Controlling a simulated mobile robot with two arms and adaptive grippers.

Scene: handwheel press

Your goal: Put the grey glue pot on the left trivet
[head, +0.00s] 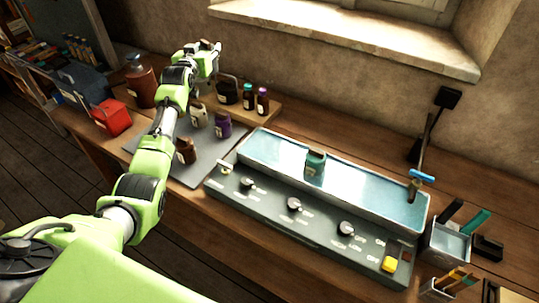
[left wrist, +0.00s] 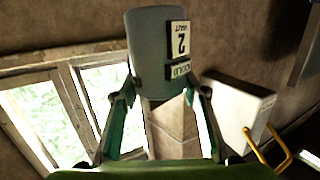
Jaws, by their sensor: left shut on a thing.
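A grey pot (left wrist: 155,42) with a white label showing a "2" fills the top middle of the left wrist view. My left gripper (left wrist: 152,98) is shut on it, a finger on either side. In the head view my left gripper (head: 212,55) is raised at the back left, high over the bench beyond the grey mat. I cannot clearly make out the pot there. I cannot make out a left trivet for certain. My right gripper is not in view.
A grey mat (head: 180,171) holds brown, cream and purple jars. A long blue-lined trough (head: 377,195) with a teal pot (head: 316,162) stands behind a knobbed panel (head: 320,231). A red box (head: 112,117) and a brown bottle (head: 142,86) stand left.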

